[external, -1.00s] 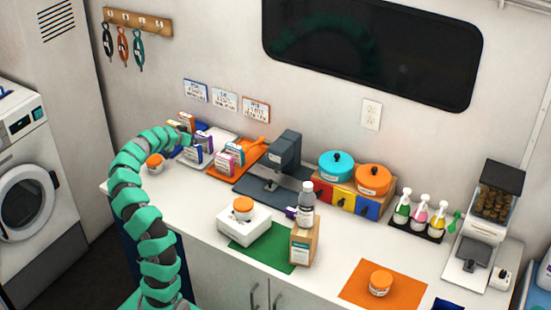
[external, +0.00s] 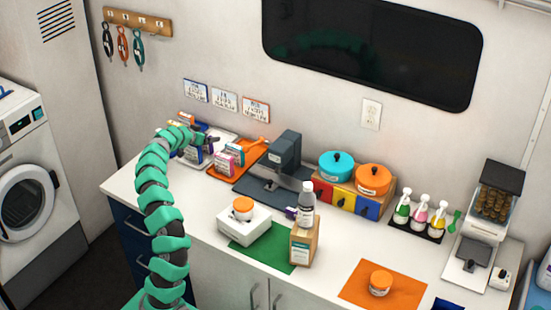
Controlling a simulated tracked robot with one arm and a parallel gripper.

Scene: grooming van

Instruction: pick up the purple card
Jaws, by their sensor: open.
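My gripper (external: 210,142) is at the end of the teal segmented arm, at the back left of the counter, above the card holders. It is small here, and its jaws are open. Beneath it, in the white tray (external: 222,135), stand white cards with a purple edge (external: 195,155); this is the likeliest purple card, partly covered by my arm. I cannot tell whether the gripper touches it. A small purple item (external: 291,212) also lies beside the bottle (external: 307,200).
A white box (external: 245,225) with an orange-lidded jar is nearer the front. The front left counter is clear.

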